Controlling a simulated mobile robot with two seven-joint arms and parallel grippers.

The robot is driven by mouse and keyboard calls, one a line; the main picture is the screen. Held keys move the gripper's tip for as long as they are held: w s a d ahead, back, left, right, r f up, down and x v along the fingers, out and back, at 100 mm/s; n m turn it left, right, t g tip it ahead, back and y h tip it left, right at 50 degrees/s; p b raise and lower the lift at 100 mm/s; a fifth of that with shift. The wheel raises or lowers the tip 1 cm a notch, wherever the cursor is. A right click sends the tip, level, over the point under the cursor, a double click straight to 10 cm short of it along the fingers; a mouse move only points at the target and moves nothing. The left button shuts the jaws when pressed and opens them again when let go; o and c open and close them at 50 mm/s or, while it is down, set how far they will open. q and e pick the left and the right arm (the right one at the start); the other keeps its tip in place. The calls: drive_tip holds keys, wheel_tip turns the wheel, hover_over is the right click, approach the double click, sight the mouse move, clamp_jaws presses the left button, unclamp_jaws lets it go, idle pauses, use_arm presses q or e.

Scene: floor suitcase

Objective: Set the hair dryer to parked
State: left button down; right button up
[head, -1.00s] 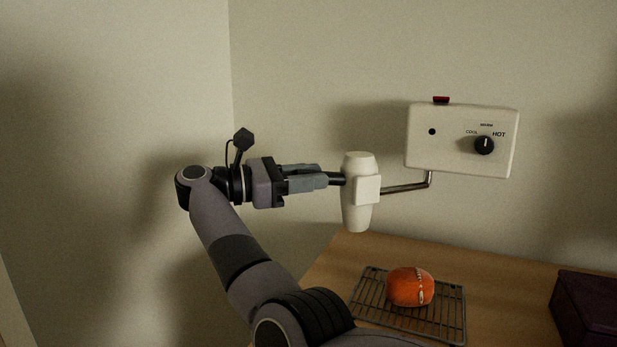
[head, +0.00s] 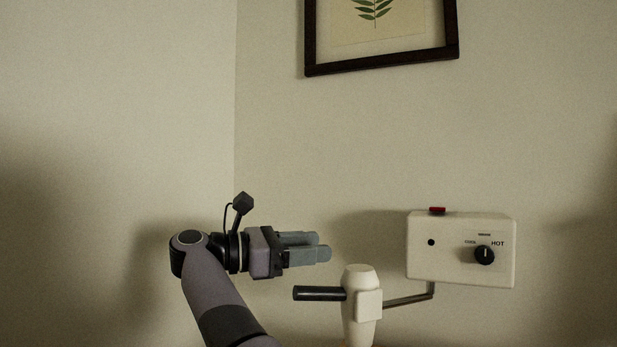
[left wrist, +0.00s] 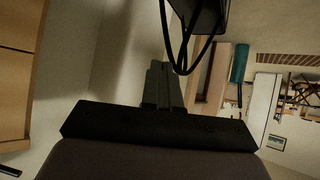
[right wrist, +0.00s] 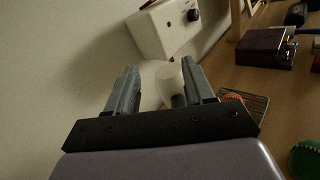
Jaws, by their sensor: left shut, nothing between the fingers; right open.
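The white hair dryer (head: 361,290) stands upright on a metal arm (head: 410,299) below and left of the wall box (head: 460,248). Its black handle (head: 320,293) points left. In the right wrist view the dryer (right wrist: 170,84) shows beyond the open fingers (right wrist: 155,88). My left gripper (left wrist: 163,85) is shut and empty in the left wrist view, away from the dryer.
A framed leaf picture (head: 382,62) hangs on the wall above. In the right wrist view a wire rack (right wrist: 257,104) with an orange object (right wrist: 232,97), a dark purple box (right wrist: 262,48) and a green round object (right wrist: 304,160) are on the wooden surface.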

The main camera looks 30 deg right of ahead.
use_arm(q)
drive_tip(key=shift+y, duration=0.3)
drive_tip(key=r+p, duration=0.1)
drive_tip(key=p, duration=0.1)
drive_tip(key=a+r+p, duration=0.1)
drive_tip(key=r+p, duration=0.2)
drive_tip(key=p, duration=0.2)
drive_tip(key=shift+s+a+r, duration=0.2)
drive_tip(key=shift+s+r, duration=0.2)
use_arm(e)
wheel_tip(320, 180, up, 12)
drive_tip(key=shift+f, duration=0.1)
